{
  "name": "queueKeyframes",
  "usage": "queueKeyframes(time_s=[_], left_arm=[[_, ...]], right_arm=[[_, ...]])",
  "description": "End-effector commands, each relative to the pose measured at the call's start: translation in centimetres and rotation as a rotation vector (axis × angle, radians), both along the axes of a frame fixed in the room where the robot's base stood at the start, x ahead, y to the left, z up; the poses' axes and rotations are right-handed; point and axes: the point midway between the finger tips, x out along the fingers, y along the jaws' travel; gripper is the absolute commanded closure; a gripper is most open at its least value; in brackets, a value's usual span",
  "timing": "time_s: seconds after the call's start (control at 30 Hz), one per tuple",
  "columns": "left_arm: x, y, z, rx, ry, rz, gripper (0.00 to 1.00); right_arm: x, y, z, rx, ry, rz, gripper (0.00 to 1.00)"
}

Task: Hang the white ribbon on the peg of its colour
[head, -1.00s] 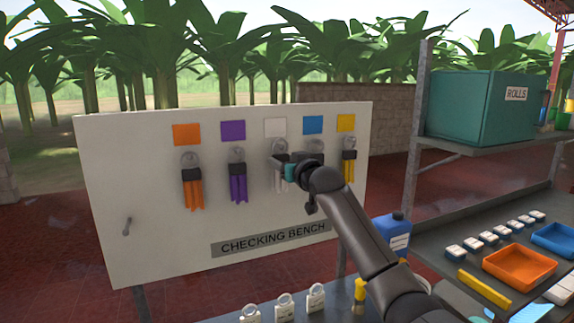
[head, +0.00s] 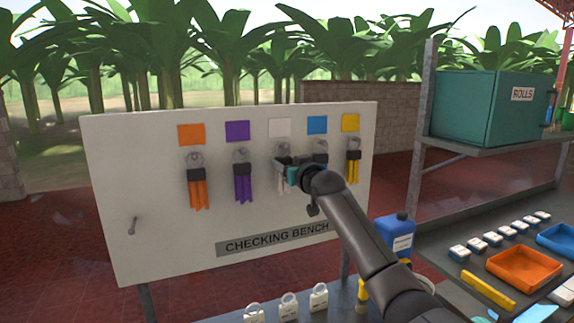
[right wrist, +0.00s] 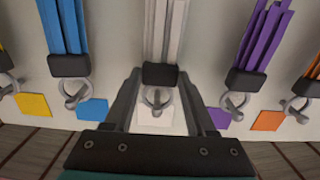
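The white ribbon (head: 282,185) hangs on the checking board under the white square (head: 279,127), partly hidden by my right gripper (head: 285,164). In the right wrist view, which is upside down, the ribbon's white strands (right wrist: 162,30) come from a black clip (right wrist: 160,75). The clip's ring (right wrist: 157,100) is around the peg by the white square. The right gripper's fingers stand apart on both sides of the clip, with gaps showing, so it is open. My left gripper is not in view.
Orange (head: 198,190), purple (head: 243,186) and yellow (head: 352,168) ribbons hang beside it. The blue ribbon (right wrist: 66,25) is close by, largely hidden behind my arm in the head view. An empty peg (head: 132,226) is at the board's lower left. A blue jug (head: 394,234) stands right.

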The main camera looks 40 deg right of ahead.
Motion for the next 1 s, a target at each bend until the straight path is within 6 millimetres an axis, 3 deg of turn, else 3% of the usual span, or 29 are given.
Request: queueKeyframes(time_s=[0.03, 0.3, 0.67, 1.0], left_arm=[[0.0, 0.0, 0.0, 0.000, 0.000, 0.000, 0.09], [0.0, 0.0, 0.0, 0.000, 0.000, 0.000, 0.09], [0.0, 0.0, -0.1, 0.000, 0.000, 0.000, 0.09], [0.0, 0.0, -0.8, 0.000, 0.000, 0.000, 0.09]], right_arm=[[0.0, 0.0, 0.0, 0.000, 0.000, 0.000, 0.40], [0.0, 0.0, 0.0, 0.000, 0.000, 0.000, 0.09], [-0.3, 0.1, 0.0, -0.001, 0.000, 0.000, 0.09], [-3.3, 1.0, 0.1, -0.002, 0.001, 0.001, 0.09]])
